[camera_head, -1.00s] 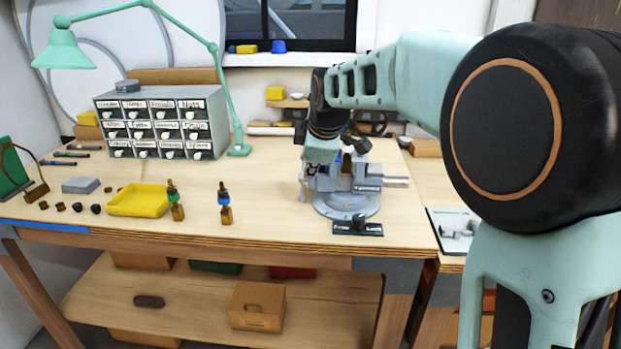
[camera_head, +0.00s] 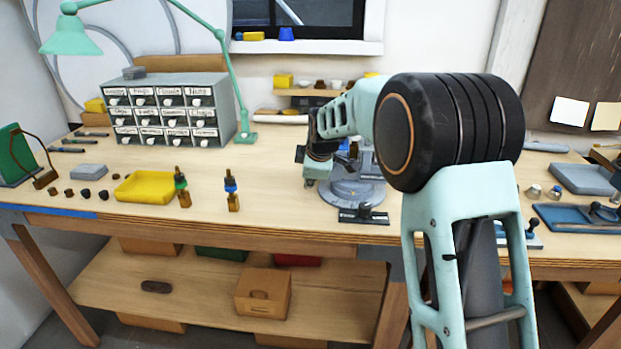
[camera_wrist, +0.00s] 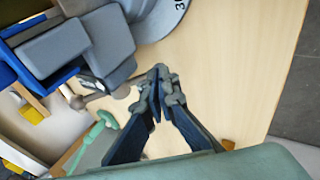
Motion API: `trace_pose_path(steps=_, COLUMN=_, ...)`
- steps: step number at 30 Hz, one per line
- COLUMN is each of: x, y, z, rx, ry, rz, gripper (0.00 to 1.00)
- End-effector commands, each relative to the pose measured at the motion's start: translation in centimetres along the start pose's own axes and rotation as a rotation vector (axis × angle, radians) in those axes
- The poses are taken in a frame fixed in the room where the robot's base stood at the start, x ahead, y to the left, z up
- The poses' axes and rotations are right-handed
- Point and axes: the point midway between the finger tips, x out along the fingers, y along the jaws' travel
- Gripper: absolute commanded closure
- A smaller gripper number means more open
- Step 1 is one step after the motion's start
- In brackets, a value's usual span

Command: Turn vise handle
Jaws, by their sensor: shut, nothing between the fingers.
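The grey vise (camera_head: 355,192) stands on its round base on the workbench, its upper part largely hidden behind my arm. In the wrist view, the vise's round base (camera_wrist: 160,18) is at the top and its blocky jaws are at upper left. The vise handle (camera_wrist: 96,98), a thin bar with rounded ends, lies left of my fingertips. My gripper (camera_wrist: 160,86) is shut and empty, its fingertips close to the handle's right end; I cannot tell whether they touch. In the head view my gripper (camera_head: 309,182) is at the vise's left side.
A dark label plate (camera_head: 363,214) lies before the vise. Two small bottles (camera_head: 232,192) and a yellow tray (camera_head: 146,187) stand to the left. A drawer cabinet (camera_head: 168,110) and green lamp are behind. Bench between bottles and vise is clear.

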Motion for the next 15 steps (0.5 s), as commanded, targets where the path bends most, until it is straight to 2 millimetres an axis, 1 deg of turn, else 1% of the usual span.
trace_pose_path(steps=9, x=0.06, y=-0.05, z=0.0, rx=-0.001, ry=0.0, rz=0.002, gripper=1.0)
trace_pose_path(steps=15, x=0.63, y=-0.14, z=0.1, rx=-0.008, ry=0.0, rz=0.03, gripper=1.0)
